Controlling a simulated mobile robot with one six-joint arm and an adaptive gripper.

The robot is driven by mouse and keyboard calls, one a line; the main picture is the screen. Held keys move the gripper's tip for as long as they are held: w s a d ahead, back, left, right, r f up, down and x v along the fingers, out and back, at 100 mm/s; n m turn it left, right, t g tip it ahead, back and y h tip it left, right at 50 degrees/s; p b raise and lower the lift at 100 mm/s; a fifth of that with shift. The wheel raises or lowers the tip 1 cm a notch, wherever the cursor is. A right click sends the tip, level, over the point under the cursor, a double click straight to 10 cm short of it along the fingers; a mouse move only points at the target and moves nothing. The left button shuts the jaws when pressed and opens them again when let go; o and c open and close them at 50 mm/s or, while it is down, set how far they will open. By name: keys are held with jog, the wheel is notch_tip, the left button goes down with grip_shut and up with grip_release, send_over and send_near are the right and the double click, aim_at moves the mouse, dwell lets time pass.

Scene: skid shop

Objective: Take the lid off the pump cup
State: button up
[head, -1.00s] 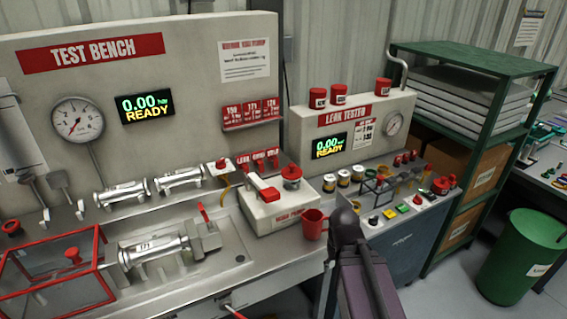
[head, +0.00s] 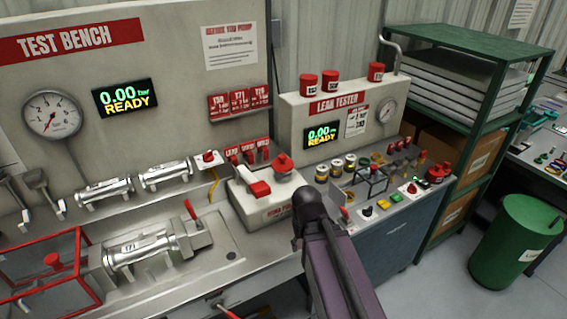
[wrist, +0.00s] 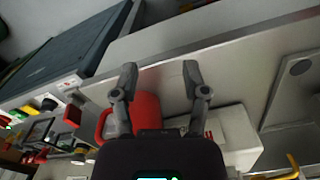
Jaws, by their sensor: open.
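The pump cup (head: 283,177) stands on the right part of the white hand pump box in the head view. Its red lid (head: 283,162) with a knob sits on top of it. The pump's red lever handle (head: 259,188) is just left of the cup. In the wrist view my gripper (wrist: 160,72) is open, with nothing held between its fingers. A red mug (wrist: 147,112) shows behind and between the fingers; I cannot tell the gap to it. The white pump box (wrist: 232,130) is partly visible at right; the lid cannot be made out there. My arm hides the mug in the head view.
The test bench (head: 235,258) spreads left, with a red-framed guard (head: 80,262) and a clamped cylinder (head: 140,250). The leak tester (head: 300,115) and its crowded top stand right of the pump. A green bin (head: 510,245) is on the floor at right.

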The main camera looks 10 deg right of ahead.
jog(key=shift+o, duration=0.7)
jog(key=shift+w, duration=0.1)
notch_tip(320, 180, up, 25)
jog(key=n+p, duration=0.7)
jog(key=p, duration=1.8)
send_over(282, 156)
jog(key=shift+w+r, duration=0.15)
jog(key=shift+w, duration=0.05)
notch_tip(282, 156, down, 9)
jog(key=b, duration=0.8)
jog(key=shift+r, duration=0.2)
jog(key=shift+f, duration=0.1)
jog(key=shift+s+f+b, duration=0.1)
jog(key=shift+f+b, duration=2.4)
jog(key=shift+b, duration=0.25)
jog(key=c, duration=1)
